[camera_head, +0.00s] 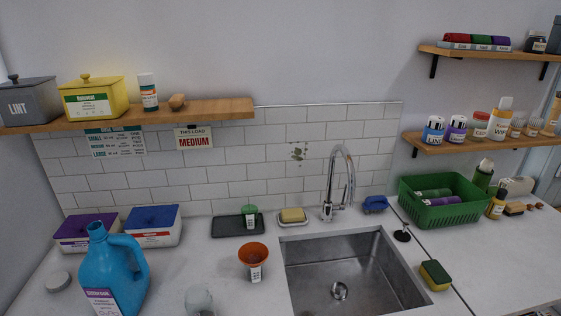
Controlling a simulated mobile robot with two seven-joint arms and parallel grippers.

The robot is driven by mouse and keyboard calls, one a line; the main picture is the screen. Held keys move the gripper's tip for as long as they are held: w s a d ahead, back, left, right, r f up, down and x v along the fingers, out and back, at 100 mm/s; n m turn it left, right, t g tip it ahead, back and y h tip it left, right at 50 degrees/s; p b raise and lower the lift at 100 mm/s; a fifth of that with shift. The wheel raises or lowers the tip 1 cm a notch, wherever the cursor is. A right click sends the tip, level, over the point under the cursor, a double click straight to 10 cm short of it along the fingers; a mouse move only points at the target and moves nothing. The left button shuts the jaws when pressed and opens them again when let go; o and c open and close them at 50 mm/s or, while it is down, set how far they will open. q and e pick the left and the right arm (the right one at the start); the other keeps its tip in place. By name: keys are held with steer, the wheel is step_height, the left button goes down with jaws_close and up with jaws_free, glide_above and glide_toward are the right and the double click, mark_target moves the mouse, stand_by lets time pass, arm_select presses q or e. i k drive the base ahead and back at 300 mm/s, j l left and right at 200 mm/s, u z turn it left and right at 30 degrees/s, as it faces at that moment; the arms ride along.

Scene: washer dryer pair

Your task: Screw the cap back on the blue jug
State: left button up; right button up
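The blue jug (107,270) stands upright on the counter at the lower left, its handle to the right and a purple and white label on its front. Its neck (96,229) is at the top left, and I see no separate cap on it. Neither of my grippers is in view.
Purple-lidded (87,233) and blue-lidded (153,226) boxes stand behind the jug. A shelf (170,114) hangs above.

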mark_target(113, 272)
steer(key=u, duration=1.25)
